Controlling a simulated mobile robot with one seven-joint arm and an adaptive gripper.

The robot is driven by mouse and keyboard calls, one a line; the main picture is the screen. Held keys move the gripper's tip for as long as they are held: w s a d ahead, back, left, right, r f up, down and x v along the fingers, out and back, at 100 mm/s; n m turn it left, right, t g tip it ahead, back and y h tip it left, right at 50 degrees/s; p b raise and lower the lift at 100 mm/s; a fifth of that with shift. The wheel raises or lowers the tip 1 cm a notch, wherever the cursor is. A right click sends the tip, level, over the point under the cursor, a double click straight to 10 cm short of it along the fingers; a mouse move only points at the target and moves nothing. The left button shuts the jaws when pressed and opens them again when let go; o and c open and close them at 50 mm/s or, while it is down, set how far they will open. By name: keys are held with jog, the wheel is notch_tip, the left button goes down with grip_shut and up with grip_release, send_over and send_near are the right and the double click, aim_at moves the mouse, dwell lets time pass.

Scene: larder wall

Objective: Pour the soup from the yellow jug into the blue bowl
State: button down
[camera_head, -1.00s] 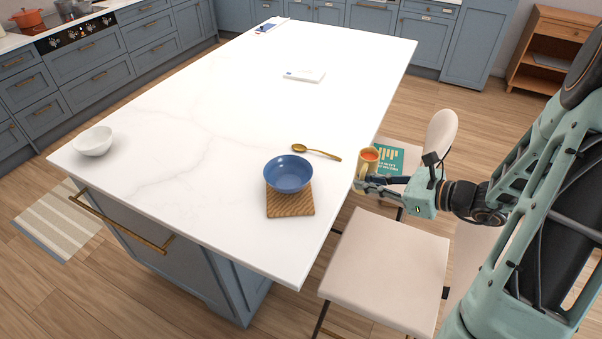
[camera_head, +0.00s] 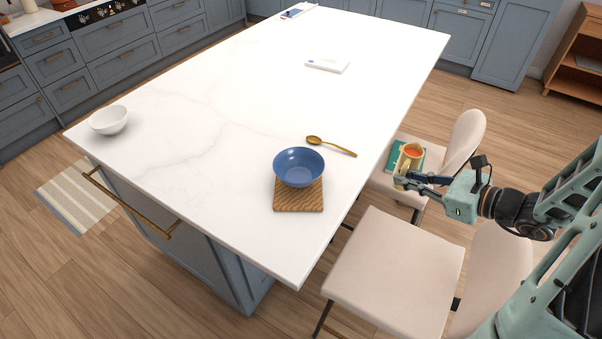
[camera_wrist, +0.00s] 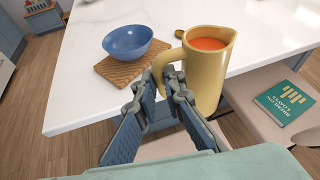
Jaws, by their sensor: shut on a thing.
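The yellow jug (camera_wrist: 211,75) stands upright in the wrist view with orange-red soup (camera_wrist: 207,44) showing in its mouth. My gripper (camera_wrist: 166,82) is shut on the jug's handle. In the head view the jug (camera_head: 409,159) and my gripper (camera_head: 408,182) are off the table's right edge, above a chair. The blue bowl (camera_head: 299,167) sits on a wooden board (camera_head: 298,199) near the table's right edge, to the left of the jug. In the wrist view the bowl (camera_wrist: 127,42) is at the upper left, and its inside looks empty.
A gold spoon (camera_head: 331,146) lies behind the bowl. A white bowl (camera_head: 108,120) stands at the table's left corner. Chairs (camera_head: 393,276) line the right side, one with a green book (camera_head: 393,163) on it. The white tabletop (camera_head: 230,110) is mostly clear.

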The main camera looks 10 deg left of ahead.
notch_tip(320, 180, down, 14)
jog(key=b, duration=1.8)
jog(key=shift+r, duration=0.2)
jog(key=shift+f+b, duration=0.1)
jog(key=shift+b, duration=0.25)
